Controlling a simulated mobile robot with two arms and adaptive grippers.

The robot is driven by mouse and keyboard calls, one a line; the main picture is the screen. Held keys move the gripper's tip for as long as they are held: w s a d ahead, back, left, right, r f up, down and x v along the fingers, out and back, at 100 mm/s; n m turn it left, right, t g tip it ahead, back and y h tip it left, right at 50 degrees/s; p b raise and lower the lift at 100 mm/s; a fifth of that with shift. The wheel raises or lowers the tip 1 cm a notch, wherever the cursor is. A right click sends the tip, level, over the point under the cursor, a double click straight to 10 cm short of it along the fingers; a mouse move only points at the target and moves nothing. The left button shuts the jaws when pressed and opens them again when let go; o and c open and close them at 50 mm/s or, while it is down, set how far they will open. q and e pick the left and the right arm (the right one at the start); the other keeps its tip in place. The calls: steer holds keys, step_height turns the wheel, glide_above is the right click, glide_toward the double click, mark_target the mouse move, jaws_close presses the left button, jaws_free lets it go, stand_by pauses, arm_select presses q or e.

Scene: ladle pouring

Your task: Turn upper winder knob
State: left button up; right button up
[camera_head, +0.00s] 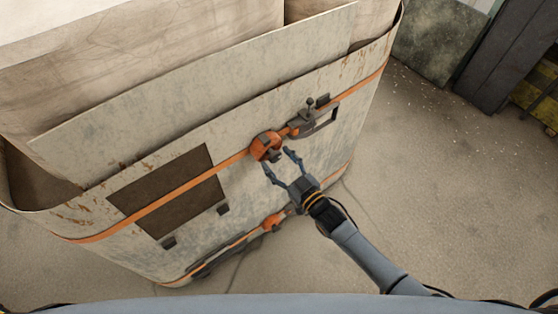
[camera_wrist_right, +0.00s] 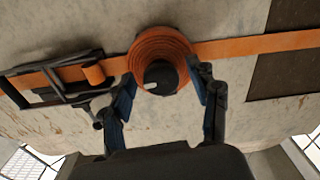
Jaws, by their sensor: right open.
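The upper winder is an orange strap reel (camera_head: 266,146) on the side of a large worn container (camera_head: 225,120). Its dark round knob (camera_wrist_right: 160,77) shows at the reel's lower middle in the right wrist view. My right gripper (camera_head: 279,160) is open at the reel, its fingers pointing at it. In the wrist view its two blue-grey fingers lie on either side of the reel and knob, with nothing gripped. Whether the fingers touch the reel cannot be told. My left gripper is not in view.
An orange strap (camera_head: 180,185) runs along the container past a dark panel (camera_head: 165,190). A buckle with a lever (camera_head: 310,118) sits beside the upper reel. A lower orange winder (camera_head: 271,222) is below, near my right arm. Open floor (camera_head: 450,200) lies to the right.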

steer(key=v, duration=1.2)
steer(key=s+d+f+m+g+h, duration=0.1)
steer(key=s+d+f+g+h, duration=0.15)
steer(key=f, duration=0.55)
steer(key=s+d+f+m+g+h, duration=0.15)
steer(key=d+f, duration=0.25)
steer(key=f, duration=0.4)
steer(key=s+d+f+m+g+h, duration=0.1)
steer(key=s+d+f+h, duration=0.25)
steer(key=f, duration=0.45)
steer(key=s+d+f+m+g+h, duration=0.1)
steer(key=s+d+f+g, duration=0.1)
steer(key=s+f, duration=0.3)
steer(key=s+d+f+m+g+h, duration=0.1)
steer(key=s+f, duration=0.4)
steer(key=s, duration=0.8)
steer(key=s+d+f+m+g+h, duration=0.1)
steer(key=s+d+f+g, duration=0.2)
steer(key=s, duration=0.7)
step_height(320, 180, down, 2)
steer(key=g, duration=0.2)
steer(key=shift+f+g, duration=0.25)
steer(key=shift+g, duration=0.05)
